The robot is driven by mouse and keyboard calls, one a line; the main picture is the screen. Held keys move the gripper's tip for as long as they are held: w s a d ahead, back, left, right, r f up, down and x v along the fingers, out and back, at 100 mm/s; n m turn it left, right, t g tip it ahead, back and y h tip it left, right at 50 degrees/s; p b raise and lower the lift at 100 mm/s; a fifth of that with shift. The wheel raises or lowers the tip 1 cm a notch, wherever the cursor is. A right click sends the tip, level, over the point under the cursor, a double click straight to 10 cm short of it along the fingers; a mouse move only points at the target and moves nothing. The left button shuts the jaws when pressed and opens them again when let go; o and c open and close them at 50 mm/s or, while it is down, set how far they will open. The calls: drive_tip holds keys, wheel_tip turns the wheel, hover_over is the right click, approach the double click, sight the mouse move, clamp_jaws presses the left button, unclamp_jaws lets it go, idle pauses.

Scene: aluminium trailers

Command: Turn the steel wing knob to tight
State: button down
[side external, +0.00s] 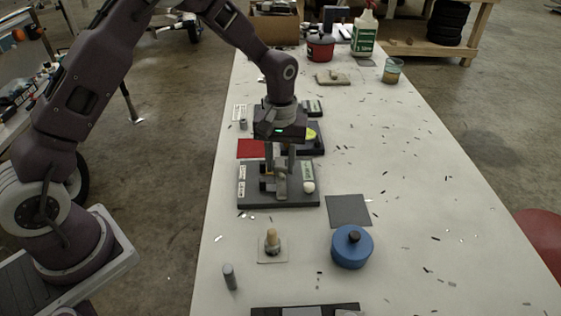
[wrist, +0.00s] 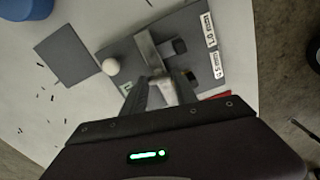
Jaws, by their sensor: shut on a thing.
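A dark grey plate (side external: 248,201) on the table carries metal fittings, a white ball knob (side external: 309,187) and small printed labels. In the wrist view the plate (wrist: 193,22) shows with a steel bar (wrist: 148,48) running across it and the white ball (wrist: 110,66) beside it. My gripper (side external: 279,180) points straight down over the plate. In the wrist view its fingers (wrist: 160,90) are closed on the steel wing knob (wrist: 162,88) near the bar's end. The fingers hide much of the knob, and its turn angle is hard to tell.
A blue round canister (side external: 351,247) and a grey mat (side external: 348,210) lie to the right. A wooden-topped peg (side external: 272,241) and a grey cylinder (side external: 230,277) stand nearer the camera. A red mat (side external: 251,148) lies behind the plate. The table's right side is mostly clear, with scattered metal chips.

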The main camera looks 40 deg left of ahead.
drive_tip(key=m, duration=0.4)
drive_tip(key=shift+m, duration=0.3)
drive_tip(key=m, duration=0.3)
drive_tip(key=shift+m, duration=0.3)
drive_tip(key=m, duration=0.3)
drive_tip(key=shift+m, duration=2.1)
drive_tip(key=c, duration=1)
unclamp_jaws()
drive_tip(key=shift+o, duration=0.2)
wheel_tip(320, 180, up, 7)
drive_tip(key=shift+r, duration=0.1)
